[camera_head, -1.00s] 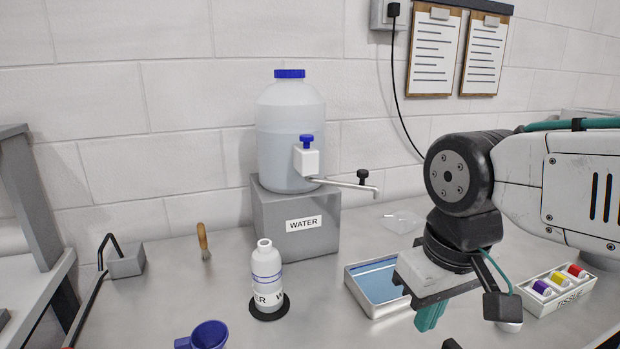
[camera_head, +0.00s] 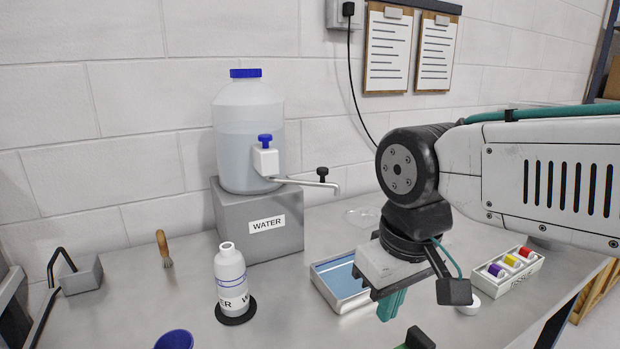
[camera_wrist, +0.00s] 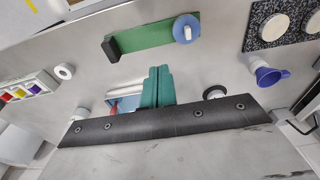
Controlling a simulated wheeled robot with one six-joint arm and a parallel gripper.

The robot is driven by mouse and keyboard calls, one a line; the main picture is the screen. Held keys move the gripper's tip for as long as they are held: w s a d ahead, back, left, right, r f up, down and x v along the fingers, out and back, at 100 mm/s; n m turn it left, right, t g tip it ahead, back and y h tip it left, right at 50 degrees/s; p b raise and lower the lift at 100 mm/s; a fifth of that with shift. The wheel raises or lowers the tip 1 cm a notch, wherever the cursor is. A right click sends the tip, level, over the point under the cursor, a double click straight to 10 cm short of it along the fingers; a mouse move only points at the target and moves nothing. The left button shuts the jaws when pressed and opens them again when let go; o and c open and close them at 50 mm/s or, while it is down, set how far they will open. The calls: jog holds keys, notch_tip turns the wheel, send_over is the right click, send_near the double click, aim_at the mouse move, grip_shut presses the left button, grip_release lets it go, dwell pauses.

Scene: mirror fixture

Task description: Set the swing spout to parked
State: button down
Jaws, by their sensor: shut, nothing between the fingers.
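The swing spout (camera_head: 310,183) is a thin metal tube with a black knob (camera_head: 322,173) near its bent tip. It points right from the white valve block on the water jug (camera_head: 235,150), over the bench in front of the wall. The valve has a blue knob (camera_head: 265,139). My gripper (camera_head: 391,304) hangs fingers-down to the right of the spout and lower, above the bench beside the blue tray. Its teal fingers are together and empty; they also show in the wrist view (camera_wrist: 157,86). The spout does not show clearly in the wrist view.
The jug stands on a grey block (camera_head: 258,230) labelled WATER. A white bottle (camera_head: 231,280) stands on a black disc. A metal tray with blue inside (camera_head: 340,308) lies beside my gripper.

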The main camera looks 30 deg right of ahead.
jog(key=c, duration=1.5)
grip_release()
jog(key=o, duration=0.3)
jog(key=shift+w+d+f+g, duration=0.15)
jog(key=shift+w+f+g, duration=0.1)
jog(key=shift+f+g, duration=0.1)
notch_tip(320, 180, up, 14)
send_over(323, 168)
jog(key=s, duration=0.1)
jog(key=shift+s+f+g, duration=0.15)
jog(key=shift+f+g, duration=0.05)
jog(key=shift+g, duration=0.25)
jog(key=shift+n, duration=0.3)
jog(key=r, duration=0.1)
jog(key=w+r, duration=0.1)
jog(key=r, duration=0.1)
jog(key=shift+w+r, duration=0.3)
jog(key=shift+w, duration=0.1)
jog(key=shift+s+r, duration=0.2)
notch_tip(323, 168, down, 8)
jog(key=shift+r, duration=0.15)
